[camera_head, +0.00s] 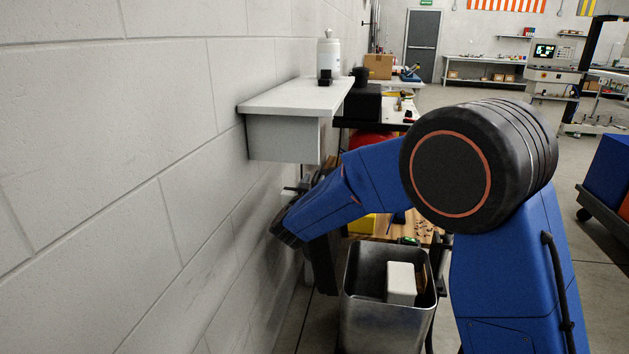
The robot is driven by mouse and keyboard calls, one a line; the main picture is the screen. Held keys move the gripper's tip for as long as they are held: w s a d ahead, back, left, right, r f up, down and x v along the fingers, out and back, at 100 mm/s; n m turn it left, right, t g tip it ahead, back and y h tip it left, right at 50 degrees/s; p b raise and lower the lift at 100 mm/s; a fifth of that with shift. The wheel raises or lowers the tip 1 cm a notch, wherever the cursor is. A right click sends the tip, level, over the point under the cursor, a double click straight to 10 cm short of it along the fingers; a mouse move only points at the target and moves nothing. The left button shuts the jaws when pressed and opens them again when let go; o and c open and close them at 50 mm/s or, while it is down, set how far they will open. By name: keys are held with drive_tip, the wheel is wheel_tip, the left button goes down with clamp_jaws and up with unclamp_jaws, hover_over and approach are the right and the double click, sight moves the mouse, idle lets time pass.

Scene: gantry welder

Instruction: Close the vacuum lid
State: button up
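No vacuum lid can be made out clearly. A rounded red thing (368,142) shows under the dark bench behind my blue arm. It may be part of the vacuum, but my arm and the wall shelf hide most of it. My arm reaches left toward the wall, beneath the shelf. Dark parts at its far end (318,188) sit close to the wall, and they may include my gripper. Its fingers cannot be made out, and neither can anything between them.
A white wall shelf (292,97) with a white bottle (328,56) juts out above my arm. A metal bin (383,325) holding a white block (401,284) stands below my arm. A blue cart (606,180) stands at right. Open floor lies beyond my arm.

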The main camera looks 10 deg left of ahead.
drive_tip(key=shift+w, duration=0.75)
drive_tip(key=shift+c, duration=0.2)
